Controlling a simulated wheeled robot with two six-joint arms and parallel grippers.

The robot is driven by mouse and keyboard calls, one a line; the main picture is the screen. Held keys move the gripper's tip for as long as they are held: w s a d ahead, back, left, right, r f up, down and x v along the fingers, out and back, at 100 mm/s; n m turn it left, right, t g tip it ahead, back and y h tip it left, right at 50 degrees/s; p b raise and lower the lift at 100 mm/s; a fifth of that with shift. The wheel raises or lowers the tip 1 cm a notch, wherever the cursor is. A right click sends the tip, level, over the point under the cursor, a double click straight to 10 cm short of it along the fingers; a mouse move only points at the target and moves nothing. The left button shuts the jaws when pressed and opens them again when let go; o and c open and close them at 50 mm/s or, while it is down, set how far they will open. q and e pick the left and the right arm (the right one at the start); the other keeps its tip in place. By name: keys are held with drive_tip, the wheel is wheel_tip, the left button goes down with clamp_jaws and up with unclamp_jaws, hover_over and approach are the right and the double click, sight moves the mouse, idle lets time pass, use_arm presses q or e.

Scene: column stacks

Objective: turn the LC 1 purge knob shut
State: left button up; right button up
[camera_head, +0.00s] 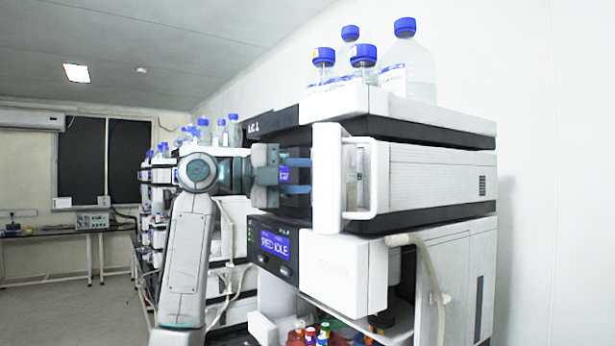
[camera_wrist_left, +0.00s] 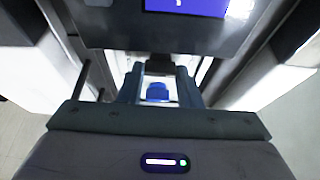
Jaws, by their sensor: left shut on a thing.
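My left gripper (camera_head: 298,174) reaches in from the left to the front of the near instrument stack, at the dark module under the top tray. Its two bluish fingers also show in the left wrist view (camera_wrist_left: 158,80), shut on a small blue knob (camera_wrist_left: 157,93) between them. I take this to be the purge knob; in the head view the gripper and the module front hide it. How far the knob is turned cannot be told. The label at the stack's top (camera_head: 253,128) is small and seems to read LC 1. My right gripper is not in view.
An open white door with a handle (camera_head: 357,172) stands just right of the gripper. Blue-capped bottles (camera_head: 408,65) stand on top of the stack. Below are a lit display (camera_head: 274,243), a pale hose (camera_head: 432,270) and colourful-capped vials (camera_head: 310,332). More stacks stand behind my arm.

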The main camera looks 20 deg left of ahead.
use_arm(q)
drive_tip(key=o, duration=0.7)
drive_tip(key=b+v, duration=0.4)
drive_tip(key=v, duration=0.6)
drive_tip(key=shift+s+a, duration=0.15)
drive_tip(key=shift+a, duration=0.2)
